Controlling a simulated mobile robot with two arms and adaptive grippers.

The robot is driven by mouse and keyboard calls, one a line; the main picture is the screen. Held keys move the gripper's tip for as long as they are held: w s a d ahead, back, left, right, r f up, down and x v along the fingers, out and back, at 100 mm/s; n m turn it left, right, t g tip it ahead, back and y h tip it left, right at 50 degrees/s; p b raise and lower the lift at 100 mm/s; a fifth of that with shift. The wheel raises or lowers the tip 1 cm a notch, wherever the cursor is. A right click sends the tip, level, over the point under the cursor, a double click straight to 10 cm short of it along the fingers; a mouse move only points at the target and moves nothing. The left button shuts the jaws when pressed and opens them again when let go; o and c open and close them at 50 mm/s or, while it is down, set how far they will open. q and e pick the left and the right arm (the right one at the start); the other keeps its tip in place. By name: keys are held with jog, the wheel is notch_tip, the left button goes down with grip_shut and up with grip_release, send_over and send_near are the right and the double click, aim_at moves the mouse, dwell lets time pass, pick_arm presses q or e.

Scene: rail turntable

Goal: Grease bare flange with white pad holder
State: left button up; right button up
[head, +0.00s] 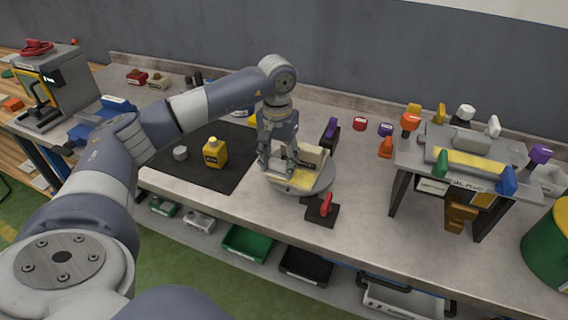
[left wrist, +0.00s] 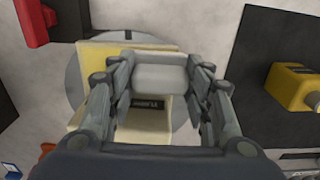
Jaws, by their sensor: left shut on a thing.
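My left gripper (head: 272,163) is over the turntable (head: 322,184) at the bench's middle. In the left wrist view its fingers (left wrist: 158,78) are shut on a pale grey-white block (left wrist: 160,80), apparently the white pad holder. The cream rail piece (head: 312,155) lies on the turntable, with a pale yellow flange strip (left wrist: 98,62) along one side. A dark label (left wrist: 148,103) shows between the fingers. Fingers and block hide part of the rail, and I cannot tell whether the block touches it. My right gripper is not in view.
A yellow container (head: 215,152) and small grey cube (head: 180,153) are on the black mat (head: 230,180). A red-handled lever (head: 325,205) is by the turntable's front. A rack (head: 408,160) with coloured handles stands right. Several bins hang below the front edge.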

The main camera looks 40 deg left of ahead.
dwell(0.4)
pick_arm(q)
jog(key=shift+w+d, duration=0.15)
jog(key=shift+d, duration=0.35)
jog(key=shift+w+d, duration=0.15)
jog(key=shift+d, duration=0.35)
jog(key=shift+w+d, duration=0.15)
jog(key=shift+d, duration=0.8)
jog(key=shift+d, duration=0.1)
jog(key=shift+w+d, duration=0.3)
jog(key=shift+d, duration=0.55)
